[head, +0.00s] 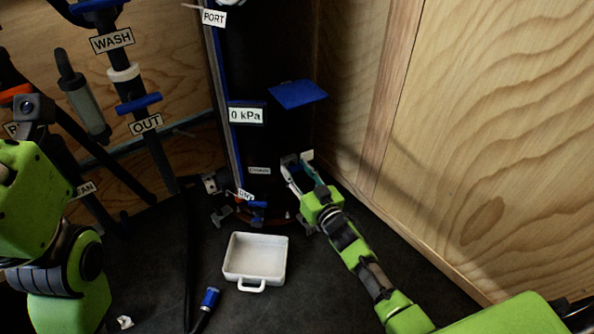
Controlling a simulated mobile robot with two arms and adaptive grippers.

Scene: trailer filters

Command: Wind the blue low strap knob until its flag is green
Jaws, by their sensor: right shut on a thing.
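The tall black tank (270,140) stands in the corner. My right gripper (292,172) is at the tank's lower right side, shut on a small bluish part between its fingers. This part appears to be the blue low strap knob, mostly hidden by the fingers. A small pale tab (307,156) shows just beyond the fingertips; I cannot make out a green flag. My left arm (70,280) is at the left edge, and its fingers cannot be made out.
A white tray (238,275) lies on the dark floor before the tank. A blue-ended hose (209,298) lies next to it. A blue handle (257,204) is low on the tank, and a blue plate (297,94) juts out higher up. A wooden wall (480,130) closes the right side.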

